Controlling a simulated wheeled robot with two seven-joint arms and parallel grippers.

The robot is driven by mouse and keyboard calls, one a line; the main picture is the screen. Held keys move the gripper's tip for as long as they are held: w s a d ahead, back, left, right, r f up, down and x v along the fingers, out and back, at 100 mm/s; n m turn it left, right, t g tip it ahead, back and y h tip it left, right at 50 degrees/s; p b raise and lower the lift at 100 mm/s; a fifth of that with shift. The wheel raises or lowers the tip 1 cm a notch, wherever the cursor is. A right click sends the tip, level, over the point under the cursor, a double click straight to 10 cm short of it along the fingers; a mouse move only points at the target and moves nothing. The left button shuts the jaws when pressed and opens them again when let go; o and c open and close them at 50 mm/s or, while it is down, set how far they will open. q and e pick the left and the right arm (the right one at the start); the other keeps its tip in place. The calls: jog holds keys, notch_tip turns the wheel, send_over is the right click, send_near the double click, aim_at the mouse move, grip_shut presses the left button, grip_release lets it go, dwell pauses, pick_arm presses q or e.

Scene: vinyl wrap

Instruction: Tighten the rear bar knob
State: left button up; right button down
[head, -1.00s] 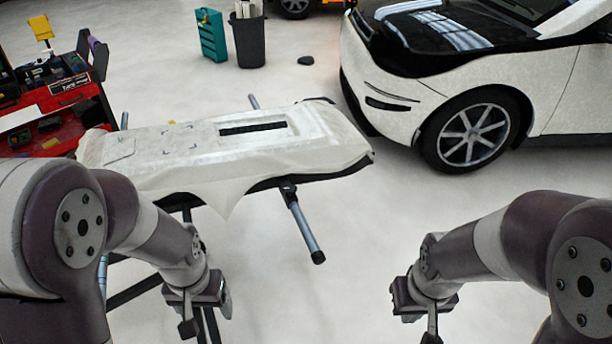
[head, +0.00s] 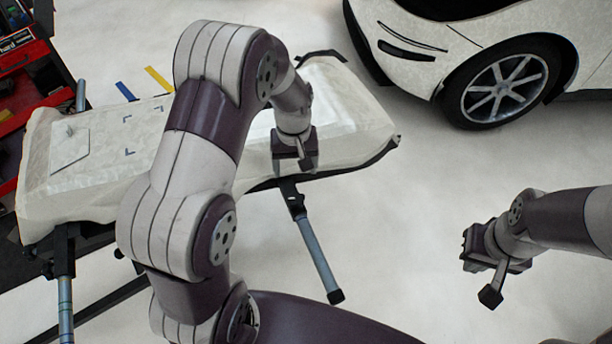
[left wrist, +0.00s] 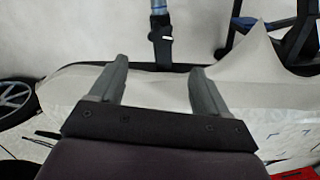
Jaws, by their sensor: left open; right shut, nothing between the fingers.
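A bumper-like panel (head: 350,110) under pale film lies on a stand. A blue-grey bar (head: 318,250) with a black end cap sticks out below its near edge, with a black clamp (head: 292,198) at its top. In the left wrist view the clamp (left wrist: 162,48) and bar (left wrist: 158,8) lie just beyond the fingertips; a knob cannot be clearly told apart. A second bar (head: 65,305) and clamp (head: 62,250) show at the left. My left gripper (left wrist: 158,68) is open over the panel's near edge, apart from the clamp. My right gripper (head: 475,250) is shut and empty over the floor.
A white car (head: 420,60) stands at the back right. A red tool cart (head: 25,75) is at the left edge. Blue and yellow strips (head: 158,78) show behind the panel. The floor between the panel and my right gripper is clear.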

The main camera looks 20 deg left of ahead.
aim_at(296, 198)
pick_arm(q)
jog(key=f, duration=1.2)
jog(key=shift+s+f, duration=0.1)
jog(key=shift+s, duration=0.1)
jog(key=shift+c, duration=0.2)
jog(key=c, duration=1)
